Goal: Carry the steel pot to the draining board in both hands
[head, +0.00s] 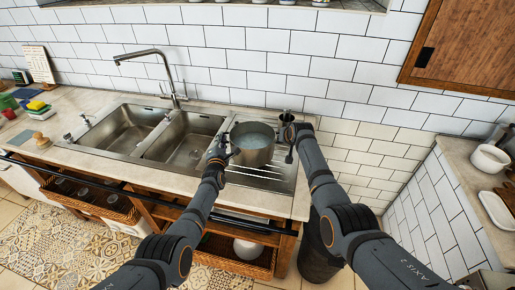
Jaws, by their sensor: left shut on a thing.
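The steel pot (253,155) is upright over the ridged draining board (262,184), to the right of the two sink basins. I cannot tell whether its base touches the board. My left gripper (224,151) is at the pot's left side, shut on the pot. My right gripper (288,136) is at the pot's right side. Its fingers are small and dark here, so I cannot tell whether they are open or shut. The pot hides part of the board.
Two basins (187,149) with a tall tap (172,85) lie to the left. A small dark cup (287,116) stands behind the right gripper. A sponge and boards (38,107) are at far left. A white bowl (489,158) sits on the right counter.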

